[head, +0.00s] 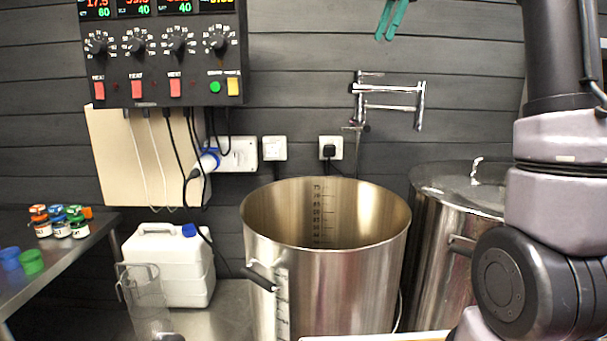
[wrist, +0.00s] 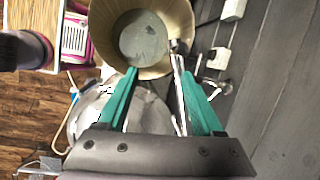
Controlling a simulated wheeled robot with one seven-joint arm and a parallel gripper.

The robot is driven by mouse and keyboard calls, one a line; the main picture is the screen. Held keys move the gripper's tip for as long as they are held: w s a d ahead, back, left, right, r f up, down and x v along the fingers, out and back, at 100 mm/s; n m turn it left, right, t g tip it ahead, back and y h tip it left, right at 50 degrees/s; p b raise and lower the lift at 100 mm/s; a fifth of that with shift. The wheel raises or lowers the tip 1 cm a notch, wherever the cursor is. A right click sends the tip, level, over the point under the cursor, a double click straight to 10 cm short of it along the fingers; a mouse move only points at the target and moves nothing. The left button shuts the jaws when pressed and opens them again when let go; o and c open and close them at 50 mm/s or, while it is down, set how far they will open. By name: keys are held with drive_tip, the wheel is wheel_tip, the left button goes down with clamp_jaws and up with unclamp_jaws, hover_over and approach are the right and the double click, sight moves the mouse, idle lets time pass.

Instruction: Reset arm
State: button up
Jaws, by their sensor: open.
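My gripper (head: 391,18) shows at the top edge of the head view, with its teal fingers hanging down in front of the dark wall. It is above and to the right of the open steel pot's mouth. In the wrist view my gripper (wrist: 156,72) has its two teal fingers spread apart with nothing between them. My arm stands at the right of the head view, and the link joining it to the gripper is out of frame. The open steel pot (head: 335,285) stands upright in the middle; it also shows in the wrist view (wrist: 172,68).
A lidded steel pot (head: 437,230) stands to the right, partly behind my arm. A chrome wall tap (head: 388,90) is below my gripper. A control box (head: 160,60) hangs at left. A white canister (head: 165,265), a clear jug (head: 148,300) and small jars (head: 60,229) are at left.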

drive_tip(key=s+d+f+n+t+h, duration=0.1)
drive_tip(key=s+f+n+t, duration=0.2)
drive_tip(key=s+f+n, duration=0.3)
drive_tip(key=s+d+f+n+t, duration=0.1)
drive_tip(key=s+f+n+t, duration=0.2)
drive_tip(key=s+f, duration=1.1)
drive_tip(key=s+n, duration=0.3)
drive_tip(key=s, duration=0.2)
drive_tip(key=shift+s+d+h, duration=0.2)
drive_tip(key=shift+d+h, duration=0.05)
drive_tip(key=shift+h, duration=0.15)
